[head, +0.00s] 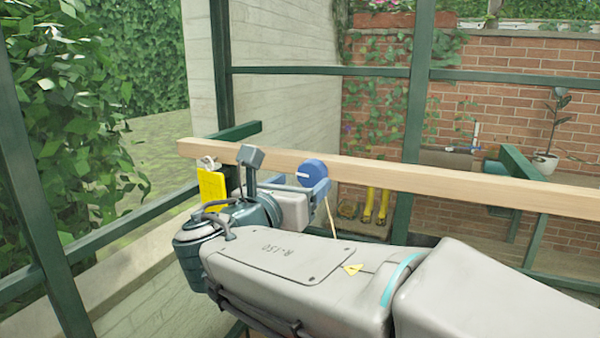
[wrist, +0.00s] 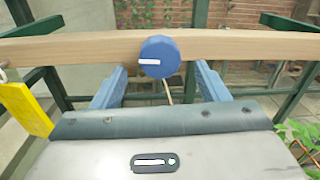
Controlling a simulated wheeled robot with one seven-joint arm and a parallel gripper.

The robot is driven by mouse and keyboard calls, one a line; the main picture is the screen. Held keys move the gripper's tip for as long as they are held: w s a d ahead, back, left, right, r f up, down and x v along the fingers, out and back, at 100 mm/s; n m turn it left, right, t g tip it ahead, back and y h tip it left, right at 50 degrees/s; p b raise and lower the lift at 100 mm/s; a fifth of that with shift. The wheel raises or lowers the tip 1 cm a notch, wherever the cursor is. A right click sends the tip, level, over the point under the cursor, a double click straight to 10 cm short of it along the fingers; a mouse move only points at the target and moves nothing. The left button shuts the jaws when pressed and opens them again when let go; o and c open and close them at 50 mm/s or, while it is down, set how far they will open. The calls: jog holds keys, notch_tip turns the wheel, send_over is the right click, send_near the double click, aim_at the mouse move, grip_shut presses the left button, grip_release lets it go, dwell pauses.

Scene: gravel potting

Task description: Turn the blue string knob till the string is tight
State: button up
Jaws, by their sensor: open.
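The blue string knob (head: 312,173) is a round disc with a white mark, on the front of a long wooden beam. In the wrist view the knob (wrist: 160,57) sits centred between and just beyond my open fingers, its white mark lying nearly level. My gripper (head: 318,188) is close to the knob, and its blue fingers stand apart on either side in the wrist view (wrist: 160,85). A thin pale string (head: 330,218) hangs down below the knob; it also shows in the wrist view (wrist: 168,92). I cannot tell its tension.
The wooden beam (head: 450,182) runs across the view on green frame posts. A yellow tag (head: 212,188) hangs at its left end. Yellow boots (head: 376,206) and a potted plant (head: 545,162) stand behind, near a brick wall. Leaves (wrist: 299,138) are at lower right in the wrist view.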

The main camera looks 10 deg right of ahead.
aim_at(309, 176)
jog(key=shift+x, duration=2)
